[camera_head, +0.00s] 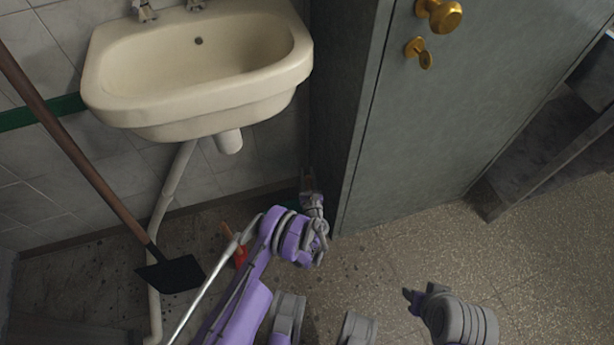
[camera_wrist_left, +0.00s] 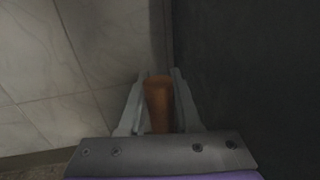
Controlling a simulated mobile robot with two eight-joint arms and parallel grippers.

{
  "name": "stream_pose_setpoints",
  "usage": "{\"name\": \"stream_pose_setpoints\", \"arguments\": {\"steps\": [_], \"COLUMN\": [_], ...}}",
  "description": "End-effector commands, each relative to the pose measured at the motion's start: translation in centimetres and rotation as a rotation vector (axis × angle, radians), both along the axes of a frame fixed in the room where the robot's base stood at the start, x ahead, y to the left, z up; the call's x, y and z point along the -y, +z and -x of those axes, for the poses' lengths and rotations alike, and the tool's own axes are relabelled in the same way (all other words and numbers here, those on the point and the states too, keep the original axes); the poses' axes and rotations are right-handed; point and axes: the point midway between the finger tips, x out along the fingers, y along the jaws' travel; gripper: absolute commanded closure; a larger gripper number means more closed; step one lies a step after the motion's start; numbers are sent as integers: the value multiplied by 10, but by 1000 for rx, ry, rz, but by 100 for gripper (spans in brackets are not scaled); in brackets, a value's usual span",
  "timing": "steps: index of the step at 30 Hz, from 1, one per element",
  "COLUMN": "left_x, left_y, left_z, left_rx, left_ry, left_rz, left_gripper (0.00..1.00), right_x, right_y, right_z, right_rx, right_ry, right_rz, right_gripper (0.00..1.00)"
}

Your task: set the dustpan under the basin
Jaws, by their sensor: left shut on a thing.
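The cream basin (camera_head: 200,60) hangs on the tiled wall at the upper left of the head view, with its drain pipe below. My left gripper (camera_head: 308,182) is low by the wall, right of the basin and beside the grey door. In the left wrist view, my left gripper (camera_wrist_left: 158,88) is shut on an orange-brown handle (camera_wrist_left: 159,108) that stands between its fingers. The rest of the held thing is hidden, so I cannot tell for sure that it is the dustpan.
A black-bladed shovel (camera_head: 172,274) with a long brown handle leans at the left. An orange-red object (camera_head: 240,256) lies on the floor, partly behind my left arm. The grey door (camera_head: 450,90) stands at the right. Speckled floor (camera_head: 550,240) is clear at the lower right.

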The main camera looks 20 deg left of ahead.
Motion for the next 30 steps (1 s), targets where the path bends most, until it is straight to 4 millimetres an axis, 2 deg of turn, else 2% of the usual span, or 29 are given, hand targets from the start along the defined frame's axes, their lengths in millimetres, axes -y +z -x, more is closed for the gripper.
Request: {"name": "stream_pose_setpoints", "arguments": {"steps": [2,7,8,12,30], "left_x": [0,0,0,0,1], "left_y": [-7,-6,-7,-7,-7], "left_z": [0,0,0,0,0], "left_rx": [0,0,0,0,0], "left_ry": [0,0,0,0,1], "left_rz": [-3,-3,0,0,0], "left_gripper": [100,100,65,39,38], "right_x": [0,0,0,0,0], "right_y": [-2,-1,-1,-1,-1], "right_z": [0,0,0,0,0], "right_rx": [1,0,0,0,0], "right_ry": [0,0,0,0,0], "right_rz": [0,0,0,0,0], "right_gripper": [55,55,55,55,55]}}
